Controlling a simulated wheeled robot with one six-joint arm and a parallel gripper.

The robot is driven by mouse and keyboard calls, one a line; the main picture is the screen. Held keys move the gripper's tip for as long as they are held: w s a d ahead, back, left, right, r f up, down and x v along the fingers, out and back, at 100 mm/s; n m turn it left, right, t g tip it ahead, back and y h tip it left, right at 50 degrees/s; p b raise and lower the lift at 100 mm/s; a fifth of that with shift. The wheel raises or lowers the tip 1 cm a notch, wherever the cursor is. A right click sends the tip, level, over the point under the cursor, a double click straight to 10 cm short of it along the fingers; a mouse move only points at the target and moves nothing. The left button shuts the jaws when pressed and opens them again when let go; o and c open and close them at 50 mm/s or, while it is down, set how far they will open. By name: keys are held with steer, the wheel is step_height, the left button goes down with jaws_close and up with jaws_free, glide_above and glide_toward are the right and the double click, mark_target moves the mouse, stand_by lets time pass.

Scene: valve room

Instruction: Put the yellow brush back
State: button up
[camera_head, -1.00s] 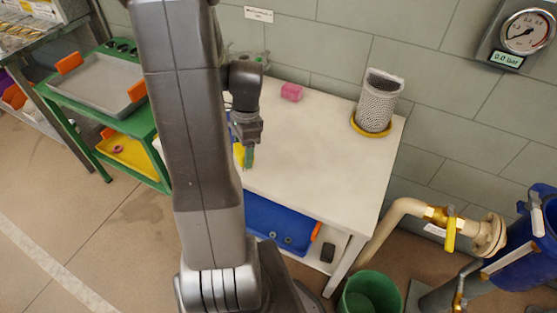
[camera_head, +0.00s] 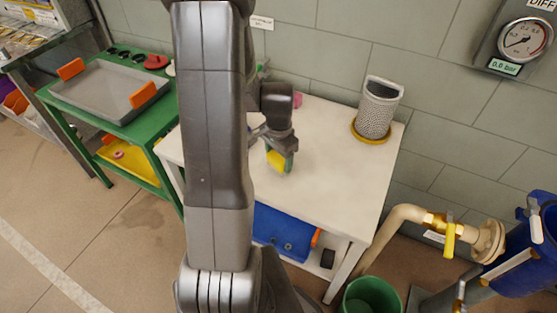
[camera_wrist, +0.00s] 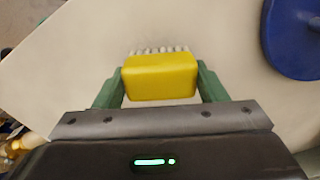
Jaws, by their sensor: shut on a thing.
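The yellow brush (camera_wrist: 160,77) is a yellow block with pale bristles along one edge, held between the two green fingers of my gripper (camera_wrist: 160,84) in the wrist view. In the head view my gripper (camera_head: 281,161) hangs over the white table (camera_head: 325,190), left of its middle, with the yellow brush (camera_head: 276,160) between its fingers. I cannot tell how far above the table top the brush is. My arm hides the left part of the table.
A perforated metal holder (camera_head: 378,108) stands in a yellow dish (camera_head: 371,134) at the table's back right. A pink block (camera_head: 297,99) is partly hidden behind my wrist. A blue round thing (camera_wrist: 296,38) shows in the wrist view. The table's right half is mostly clear.

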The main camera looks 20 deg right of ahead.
mark_target(279, 157)
steer(key=shift+f, duration=0.6)
steer(key=o, duration=0.9)
step_height(279, 157, up, 12)
steer(key=shift+p, duration=0.4)
